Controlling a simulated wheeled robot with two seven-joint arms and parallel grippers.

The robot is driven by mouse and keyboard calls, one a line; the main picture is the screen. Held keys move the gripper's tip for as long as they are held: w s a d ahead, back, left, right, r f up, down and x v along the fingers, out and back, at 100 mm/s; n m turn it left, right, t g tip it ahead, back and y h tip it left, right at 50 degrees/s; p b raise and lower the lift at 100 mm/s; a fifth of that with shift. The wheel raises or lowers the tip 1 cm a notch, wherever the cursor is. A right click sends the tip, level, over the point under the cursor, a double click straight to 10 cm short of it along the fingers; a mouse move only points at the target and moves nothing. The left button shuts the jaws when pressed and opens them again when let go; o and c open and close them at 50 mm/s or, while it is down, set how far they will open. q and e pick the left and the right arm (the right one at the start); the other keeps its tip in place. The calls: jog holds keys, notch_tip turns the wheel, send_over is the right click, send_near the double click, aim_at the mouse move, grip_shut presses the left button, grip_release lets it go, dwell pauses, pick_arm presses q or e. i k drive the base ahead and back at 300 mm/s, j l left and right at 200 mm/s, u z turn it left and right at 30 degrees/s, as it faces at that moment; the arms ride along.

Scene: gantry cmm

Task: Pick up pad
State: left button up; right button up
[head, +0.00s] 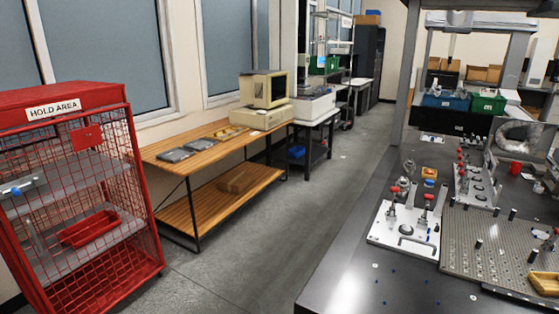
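Nothing in view can be told for certain as the pad. Dark flat items lie on the wooden bench (215,150) at left centre: one grey slab (174,155) nearest, another (199,144) behind it, and a smaller flat one (222,134) farther back. They are too small to make out clearly. Neither of my grippers shows in the head view.
A red mesh cage (75,95) marked HOLD AREA stands at left. The dark table (350,250) at right bears a white clamp plate (405,225), a perforated plate (490,235) and a wooden tray (545,281). An old computer (264,90) stands on the bench. The grey floor (260,230) between is clear.

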aim_at(429, 183)
jog(key=i+j+u, duration=0.2)
jog(key=i+u, duration=0.2)
jog(key=i+j+u, duration=0.1)
jog(key=i+u, duration=0.65)
jog(key=i+z, duration=0.2)
jog(key=i, duration=0.3)
jog(key=i+j+z, duration=0.2)
jog(key=i, duration=0.25)
jog(key=i+l+z, duration=0.2)
jog(key=z, duration=0.2)
jog(key=i+z, duration=0.65)
jog(key=z, duration=0.2)
jog(key=i+j+z, duration=0.1)
jog(key=i+z, duration=0.3)
jog(key=i+l+z, duration=0.25)
jog(key=i+z, duration=0.15)
jog(key=i+l+z, duration=0.1)
jog(key=i+z, duration=0.7)
